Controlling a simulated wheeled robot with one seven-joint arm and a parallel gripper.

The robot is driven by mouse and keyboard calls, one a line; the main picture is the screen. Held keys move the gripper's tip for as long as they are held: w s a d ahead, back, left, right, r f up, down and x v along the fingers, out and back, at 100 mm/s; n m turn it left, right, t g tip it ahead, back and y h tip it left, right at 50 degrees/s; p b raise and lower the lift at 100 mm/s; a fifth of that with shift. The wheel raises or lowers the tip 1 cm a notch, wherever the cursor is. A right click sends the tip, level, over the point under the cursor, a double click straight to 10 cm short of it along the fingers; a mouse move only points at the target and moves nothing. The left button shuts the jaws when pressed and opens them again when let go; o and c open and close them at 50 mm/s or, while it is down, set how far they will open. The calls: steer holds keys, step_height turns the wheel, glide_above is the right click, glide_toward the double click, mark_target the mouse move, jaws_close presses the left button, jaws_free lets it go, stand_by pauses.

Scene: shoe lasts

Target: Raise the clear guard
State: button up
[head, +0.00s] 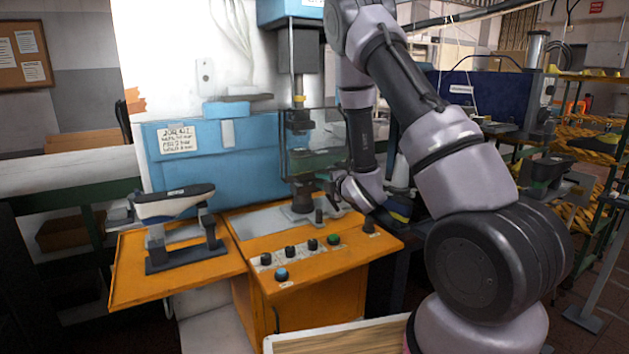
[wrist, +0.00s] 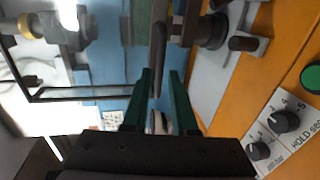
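The clear guard (head: 322,148) is a see-through box with a dark frame. It stands lowered in front of the press ram, in the head view. In the wrist view its dark frame (wrist: 85,97) runs across the left, and a dark bar (wrist: 157,60), seemingly its lower edge or handle, lies lengthwise between my fingers. My gripper (head: 326,177) is at the guard's lower right in the head view. In the wrist view its two green fingers (wrist: 161,74) are apart, one on each side of the bar, with gaps visible. Contact cannot be told.
The blue press (head: 190,130) stands behind an orange console (head: 310,258) with knobs and a green button (head: 333,239). A shoe last on a stand (head: 172,205) is at left. A rack with yellow shelves (head: 590,77) is at right.

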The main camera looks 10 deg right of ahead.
mark_target(314, 179)
steer(key=x, duration=0.5)
steer(key=shift+w+a, duration=0.1)
steer(key=shift+w, duration=0.05)
jaws_close()
stand_by(1.3)
